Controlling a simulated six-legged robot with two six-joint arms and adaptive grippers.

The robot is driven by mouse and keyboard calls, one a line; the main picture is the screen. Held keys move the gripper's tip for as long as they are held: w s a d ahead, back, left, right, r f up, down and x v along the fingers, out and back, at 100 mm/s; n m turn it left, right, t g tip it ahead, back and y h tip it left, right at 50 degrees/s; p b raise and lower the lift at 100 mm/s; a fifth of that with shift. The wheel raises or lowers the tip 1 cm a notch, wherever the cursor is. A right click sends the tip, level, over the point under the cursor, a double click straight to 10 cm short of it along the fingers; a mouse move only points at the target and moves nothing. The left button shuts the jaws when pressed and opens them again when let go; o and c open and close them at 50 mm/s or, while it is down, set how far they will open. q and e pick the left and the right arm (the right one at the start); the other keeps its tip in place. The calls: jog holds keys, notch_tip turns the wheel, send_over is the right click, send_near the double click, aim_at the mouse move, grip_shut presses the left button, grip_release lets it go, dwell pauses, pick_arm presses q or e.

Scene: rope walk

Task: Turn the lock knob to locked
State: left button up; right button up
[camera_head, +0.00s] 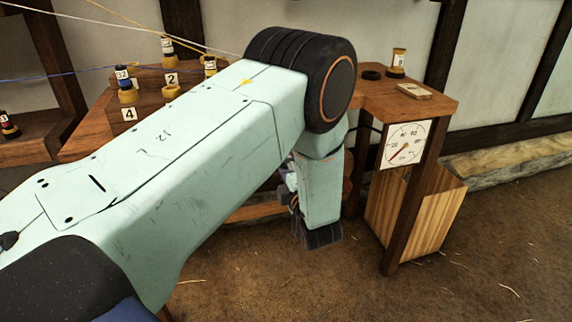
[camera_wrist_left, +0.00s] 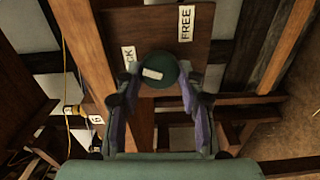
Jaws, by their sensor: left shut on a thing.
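The lock knob (camera_wrist_left: 157,69) is round and dark green with a short white bar on its face, in the left wrist view. It sits on a brown wooden board (camera_wrist_left: 153,22). A white label reading FREE (camera_wrist_left: 186,23) is at its upper right. A partly covered label ending in CK (camera_wrist_left: 129,58) is at its left. My left gripper (camera_wrist_left: 161,82) is shut on the knob, with a finger on each side. The white bar lies nearly level, slightly tilted. In the head view my left arm hides the knob. My right gripper is in neither view.
A wooden stand with a dial gauge (camera_head: 404,144) is right of my left arm in the head view. Numbered blocks with spools (camera_head: 128,95) and strung cords stand behind the arm. Open floor (camera_head: 500,240) lies at the right.

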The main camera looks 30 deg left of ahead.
pick_arm(q)
jog(key=shift+n, duration=2.2)
jog(key=o, duration=1.1)
jog(key=shift+v, duration=3.75)
